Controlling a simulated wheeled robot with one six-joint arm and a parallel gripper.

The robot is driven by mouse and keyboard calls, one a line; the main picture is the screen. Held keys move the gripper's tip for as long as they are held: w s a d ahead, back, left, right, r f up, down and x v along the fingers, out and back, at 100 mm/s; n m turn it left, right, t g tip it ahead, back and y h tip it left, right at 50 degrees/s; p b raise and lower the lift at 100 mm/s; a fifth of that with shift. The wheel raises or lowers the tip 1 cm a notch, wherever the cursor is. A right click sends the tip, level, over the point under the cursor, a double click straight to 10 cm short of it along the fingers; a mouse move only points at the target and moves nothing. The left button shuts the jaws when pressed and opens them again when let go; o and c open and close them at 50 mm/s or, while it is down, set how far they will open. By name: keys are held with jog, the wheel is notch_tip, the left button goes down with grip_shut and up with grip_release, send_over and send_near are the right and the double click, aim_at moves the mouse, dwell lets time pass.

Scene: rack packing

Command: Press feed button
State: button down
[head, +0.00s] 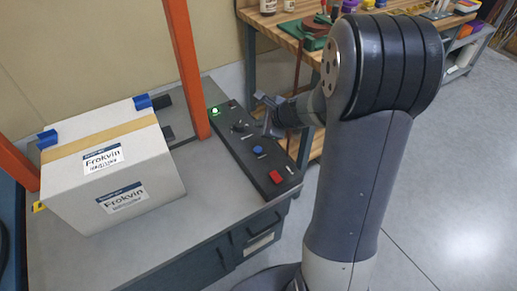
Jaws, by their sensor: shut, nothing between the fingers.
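A dark control panel (242,143) lies along the right side of the grey bench. It carries a lit green lamp (214,111), a black control (239,127), a blue button (258,150) and a red button (275,177). The panel labels are too small to read, so I cannot tell which one is the feed button. My gripper (264,122) is shut and empty over the right edge of the panel, behind the blue button. Whether it touches the panel cannot be told. It may hide part of the panel.
A white carton (112,166) with tape and blue clips stands on the bench (172,238), left of the panel. An orange upright (187,65) rises between them. A wooden workbench (294,30) with bottles and tools is behind my arm. The floor at right is clear.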

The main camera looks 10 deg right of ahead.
aim_at(261, 151)
jog(key=shift+f+b, duration=3.9)
jog(key=shift+f, duration=0.5)
jog(key=shift+f+b, duration=0.4)
jog(key=shift+b, duration=0.1)
jog(key=shift+f+b, duration=0.45)
jog(key=shift+r+p, duration=0.75)
jog(key=shift+r, duration=0.25)
notch_tip(261, 151, up, 5)
jog(key=p, duration=0.4)
